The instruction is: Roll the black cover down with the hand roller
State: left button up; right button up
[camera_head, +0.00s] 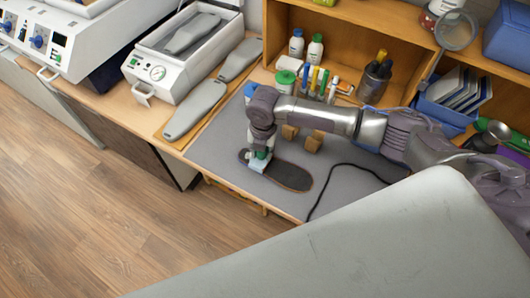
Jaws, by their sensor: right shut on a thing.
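The black cover (288,176) is a dark, insole-shaped piece lying flat on the grey mat (218,150), near the table's front edge. My right gripper (259,155) points down over the left part of the cover. It is shut on the hand roller, which is small and mostly hidden by the gripper. A pale blue-white part (257,166) shows at the fingers, low at the cover; I cannot tell whether it belongs to the roller or the gripper, or whether the roller touches the cover. My left gripper is not in view.
Two small wooden blocks (313,142) stand behind the cover. Bottles (315,49), markers (313,80) and a tool holder (375,78) stand at the back. A black cable (345,168) lies right of the cover. Grey insole forms (196,108) lie to the left.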

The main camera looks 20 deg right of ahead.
jog(key=shift+w+a+b, duration=0.45)
jog(key=shift+w+a, duration=0.65)
jog(key=shift+w, duration=0.15)
notch_tip(320, 180, up, 2)
jog(key=shift+w+r+p, duration=0.1)
jog(key=shift+r+p, duration=0.15)
jog(key=shift+p, duration=1)
jog(key=shift+r, duration=2.35)
